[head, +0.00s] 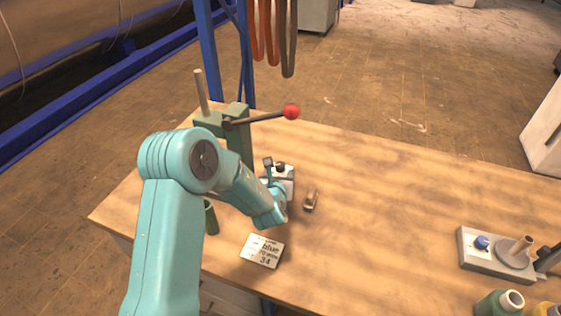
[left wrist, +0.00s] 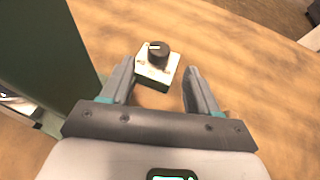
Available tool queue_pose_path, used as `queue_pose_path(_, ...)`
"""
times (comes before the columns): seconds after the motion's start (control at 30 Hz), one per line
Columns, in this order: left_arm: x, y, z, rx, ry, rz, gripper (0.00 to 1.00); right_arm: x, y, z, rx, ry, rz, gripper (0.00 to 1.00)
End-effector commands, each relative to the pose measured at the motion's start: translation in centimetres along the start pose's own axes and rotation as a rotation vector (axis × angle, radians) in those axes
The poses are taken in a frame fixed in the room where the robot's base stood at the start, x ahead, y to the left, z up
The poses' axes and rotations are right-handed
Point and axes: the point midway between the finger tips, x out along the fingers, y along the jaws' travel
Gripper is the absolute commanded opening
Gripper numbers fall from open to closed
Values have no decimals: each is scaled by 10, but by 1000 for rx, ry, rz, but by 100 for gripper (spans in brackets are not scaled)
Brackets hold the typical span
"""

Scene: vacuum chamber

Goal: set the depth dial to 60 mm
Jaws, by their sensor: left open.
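The depth dial is a black knob (left wrist: 159,54) with a pale pointer line on a small whitish block (left wrist: 153,77); the scale marks are too small to read. In the head view the knob (head: 280,167) and block (head: 287,175) stand near the green press, partly hidden by my left arm. My left gripper (left wrist: 160,78) is open and empty, its two fingers pointing toward the dial, with the knob beyond the fingertips and apart from them. In the head view the left gripper (head: 269,170) is largely hidden behind its own wrist. My right gripper does not show.
The green press (head: 238,143) with its red-balled lever (head: 290,111) stands close left of the dial. A small brown item (head: 311,200) and a sign card (head: 262,251) lie nearby. The table's middle is clear.

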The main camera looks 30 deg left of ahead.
Motion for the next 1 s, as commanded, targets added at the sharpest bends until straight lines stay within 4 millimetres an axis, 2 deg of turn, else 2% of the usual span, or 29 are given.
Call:
queue_pose_path(0.03,12,1,2,0,2,2,60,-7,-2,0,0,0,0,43)
queue_pose_path(0.2,50,1,2,0,1,1,60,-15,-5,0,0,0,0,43)
queue_pose_path(0.4,78,1,1,0,2,1,60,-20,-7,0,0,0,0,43)
queue_pose_path(0.6,89,1,1,0,1,0,60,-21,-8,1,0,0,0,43)
queue_pose_path(0.83,89,1,1,0,1,0,60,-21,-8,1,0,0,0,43)
queue_pose_path(0.9,89,1,1,0,1,0,38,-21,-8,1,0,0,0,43)
queue_pose_path(1.0,89,1,1,0,1,0,9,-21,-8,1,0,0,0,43)
